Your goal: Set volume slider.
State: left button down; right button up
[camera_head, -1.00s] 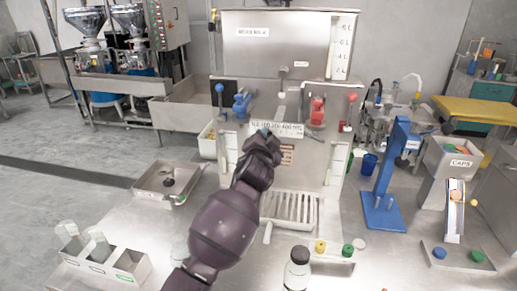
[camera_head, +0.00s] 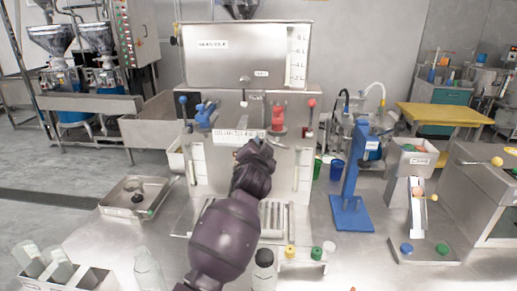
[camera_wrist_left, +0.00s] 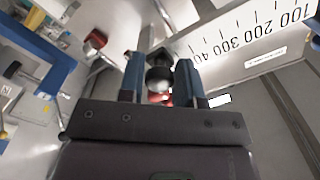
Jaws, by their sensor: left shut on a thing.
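The volume scale (camera_head: 228,137) is a pale plate with printed numbers on the front of the steel machine; in the left wrist view the scale (camera_wrist_left: 240,42) reads 100, 200, 300 and part of 400. My left gripper (camera_head: 256,144) is at the right part of this plate, and the arm hides what lies behind it. In the left wrist view my left gripper (camera_wrist_left: 160,80) is shut on a dark round slider knob (camera_wrist_left: 158,76), with a blue finger on each side. The exact setting cannot be read. My right gripper is not in view.
The machine has a steel tank (camera_head: 245,55) above, a blue valve (camera_head: 204,114) and a red valve (camera_head: 277,118). A blue stand (camera_head: 351,185) is to the right. A dark-capped bottle (camera_head: 263,270) is near the front. A steel tray (camera_head: 137,196) stands left.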

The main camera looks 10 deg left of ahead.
pick_arm(q)
jog(key=shift+d, duration=0.2)
jog(key=c, duration=0.9)
grip_release()
jog(key=shift+d, duration=0.15)
jog(key=shift+s, duration=0.1)
jog(key=s, duration=1)
jog(key=shift+s, duration=0.3)
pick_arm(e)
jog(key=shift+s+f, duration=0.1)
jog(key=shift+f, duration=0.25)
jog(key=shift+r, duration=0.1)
